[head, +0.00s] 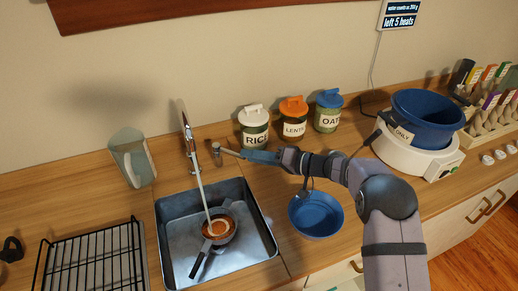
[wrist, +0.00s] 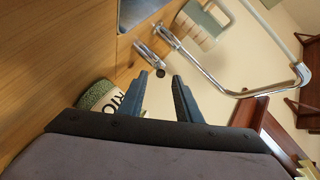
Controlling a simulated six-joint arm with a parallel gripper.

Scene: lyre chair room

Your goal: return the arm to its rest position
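My arm reaches in from the right of the head view, over the counter behind the blue bowl. My gripper (head: 243,154) points left, its tip close to the tap lever (head: 217,151) right of the tap (head: 187,135). In the wrist view my gripper (wrist: 160,62) has its two blue-grey fingers apart, with nothing seen held between them. The lever (wrist: 149,54) and the curved tap spout (wrist: 247,93) show beyond the fingertips. Whether a finger touches the lever, I cannot tell.
The sink (head: 175,225) holds a small dark-handled pan (head: 232,234) under the spout. RICE (head: 254,128), LENTILS and OATS jars stand behind my arm. A blue bowl (head: 316,215) sits below it. A white appliance (head: 415,155) stands right, a wire rack (head: 90,262) and glass jug (head: 133,158) left.

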